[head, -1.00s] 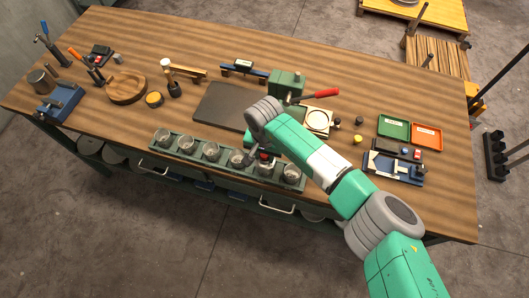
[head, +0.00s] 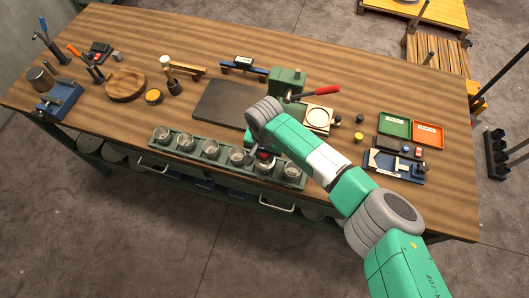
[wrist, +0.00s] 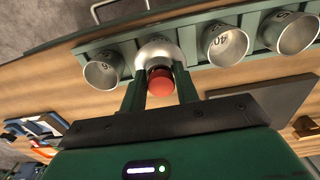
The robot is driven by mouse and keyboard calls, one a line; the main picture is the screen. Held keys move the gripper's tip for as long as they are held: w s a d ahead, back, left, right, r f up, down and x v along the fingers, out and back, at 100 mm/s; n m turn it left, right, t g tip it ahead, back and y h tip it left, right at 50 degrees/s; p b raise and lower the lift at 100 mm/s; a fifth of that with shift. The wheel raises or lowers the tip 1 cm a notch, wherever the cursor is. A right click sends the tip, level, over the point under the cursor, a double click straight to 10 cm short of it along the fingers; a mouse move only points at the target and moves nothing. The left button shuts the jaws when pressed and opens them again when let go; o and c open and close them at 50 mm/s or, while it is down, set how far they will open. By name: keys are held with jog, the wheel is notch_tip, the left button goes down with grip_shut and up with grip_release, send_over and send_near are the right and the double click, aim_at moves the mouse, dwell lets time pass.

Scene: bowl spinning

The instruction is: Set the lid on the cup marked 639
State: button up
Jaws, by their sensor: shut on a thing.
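My gripper (wrist: 160,92) is shut on the red knob (wrist: 160,79) of a silver domed lid (wrist: 156,48). The lid is over the second cup position from the left in the wrist view, which is hidden beneath it. I cannot tell whether the lid touches that cup. Open metal cups stand beside it: one on its left (wrist: 103,74) and two on its right (wrist: 224,43), (wrist: 288,32). The marks on the right-hand cups are only partly readable; I cannot make out 639. In the head view, the red knob (head: 264,156) shows near the right end of the row.
The cups stand in a green rack (head: 222,163) along the bench's front edge. A dark mat (head: 228,104) lies behind it. A green press with a red handle (head: 322,91) stands behind my arm. Green (head: 394,127) and orange (head: 428,134) trays lie at the right.

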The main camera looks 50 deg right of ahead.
jog(key=shift+f, duration=0.35)
dwell(0.4)
jog(key=o, duration=1.2)
jog(key=shift+c, duration=0.2)
notch_tip(320, 180, up, 8)
jog(key=p, duration=0.7)
jog(key=shift+r, duration=0.1)
